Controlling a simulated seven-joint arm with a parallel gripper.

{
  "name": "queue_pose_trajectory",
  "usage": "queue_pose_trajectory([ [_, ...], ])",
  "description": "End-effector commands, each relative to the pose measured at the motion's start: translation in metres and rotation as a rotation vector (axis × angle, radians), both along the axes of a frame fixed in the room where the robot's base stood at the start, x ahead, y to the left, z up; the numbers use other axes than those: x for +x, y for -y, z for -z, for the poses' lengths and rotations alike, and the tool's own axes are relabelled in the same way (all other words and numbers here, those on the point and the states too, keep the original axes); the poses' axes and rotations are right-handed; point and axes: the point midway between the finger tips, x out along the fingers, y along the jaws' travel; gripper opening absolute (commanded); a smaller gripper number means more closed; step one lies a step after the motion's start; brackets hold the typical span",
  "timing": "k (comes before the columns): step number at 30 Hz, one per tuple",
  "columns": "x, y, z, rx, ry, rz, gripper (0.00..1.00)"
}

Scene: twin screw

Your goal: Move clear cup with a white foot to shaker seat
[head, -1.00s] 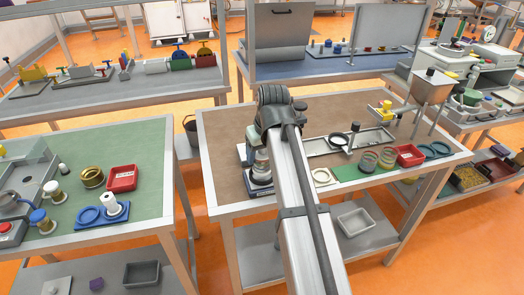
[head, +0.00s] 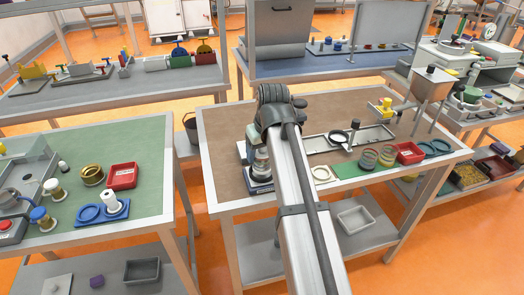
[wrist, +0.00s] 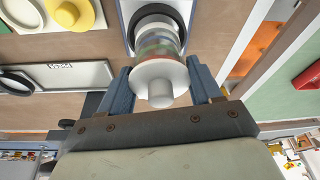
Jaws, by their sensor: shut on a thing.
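The clear cup with a white foot (wrist: 160,80) is between the two blue-grey fingers of my gripper (wrist: 162,86), which is shut on it. Its round white foot and stub face the wrist camera, and coloured bands show through its clear wall. In the head view the cup (head: 261,160) shows beside my arm, just above a blue base. The shaker seat (wrist: 130,28), a dark ring on a pale plate, lies right behind the cup in the wrist view. Its blue base shows in the head view (head: 259,187). I cannot tell whether the cup touches the seat.
A cream ring (head: 322,174), a green mat (head: 346,170) with glassy rings, a red bin (head: 408,153) and a grey tray (head: 320,145) are on the brown bench to the right. Bare brown bench top (head: 225,130) lies behind and left of my arm.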

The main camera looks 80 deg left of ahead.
Motion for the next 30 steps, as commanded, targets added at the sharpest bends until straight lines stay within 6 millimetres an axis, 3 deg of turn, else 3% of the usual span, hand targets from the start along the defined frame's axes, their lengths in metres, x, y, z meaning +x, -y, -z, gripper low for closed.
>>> queue_pose_trajectory([
  [30,0.000,0.000,0.010,-0.001,0.000,0.000,0.33],
])
